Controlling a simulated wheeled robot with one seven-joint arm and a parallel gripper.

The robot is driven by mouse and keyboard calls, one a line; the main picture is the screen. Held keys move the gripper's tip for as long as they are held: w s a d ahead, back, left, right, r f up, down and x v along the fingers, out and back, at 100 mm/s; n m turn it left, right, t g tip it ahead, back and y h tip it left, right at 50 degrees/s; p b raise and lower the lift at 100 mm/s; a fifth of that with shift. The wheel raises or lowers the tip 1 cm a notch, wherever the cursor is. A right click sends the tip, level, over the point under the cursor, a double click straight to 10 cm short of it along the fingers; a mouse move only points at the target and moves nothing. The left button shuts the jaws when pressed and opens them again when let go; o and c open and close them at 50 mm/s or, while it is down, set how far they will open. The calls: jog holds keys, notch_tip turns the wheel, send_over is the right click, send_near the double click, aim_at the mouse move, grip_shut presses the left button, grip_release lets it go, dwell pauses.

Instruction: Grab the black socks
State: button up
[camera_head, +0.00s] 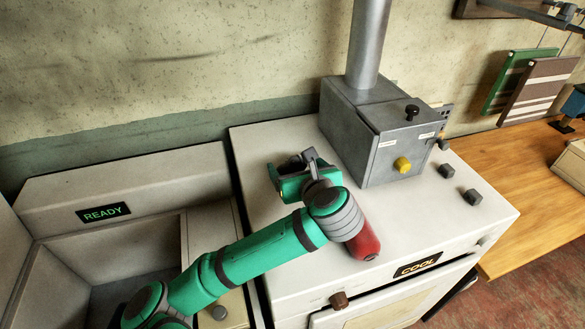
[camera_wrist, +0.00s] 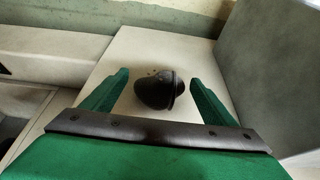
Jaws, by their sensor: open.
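A rounded, dark bundle (camera_wrist: 155,90), which looks like the black socks, lies on the white machine top in the wrist view. My gripper (camera_wrist: 160,78) is open, with one green finger on each side of the bundle in the picture. No finger visibly touches it, and I cannot tell how far above the surface the fingertips are. In the head view my gripper (camera_head: 290,178) is over the left part of the white top, and the arm partly blocks the view there. I cannot make out the socks clearly in the head view.
A grey metal box (camera_head: 375,125) with a pipe and yellow knob stands right of my gripper. The white machine (camera_head: 440,215) bears a "COOL" sign. A lower basin with a "READY" sign (camera_head: 104,212) is at left. A wooden bench (camera_head: 520,165) is at right.

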aim_at(291, 157)
jog(key=shift+x, duration=2.25)
jog(key=shift+r, duration=0.1)
jog(key=c, duration=1.1)
jog(key=shift+c, duration=0.2)
jog(key=shift+r, duration=0.15)
jog(key=shift+r, duration=0.65)
jog(key=s+r, duration=0.1)
jog(key=r, duration=0.1)
jog(key=s+r, duration=0.1)
jog(key=r, duration=0.1)
jog(key=s+d+r, duration=0.1)
jog(key=shift+s+r, duration=0.1)
jog(key=shift+r, duration=0.3)
jog(key=a+r+v, duration=0.1)
jog(key=v, duration=1.1)
jog(key=shift+a, duration=0.2)
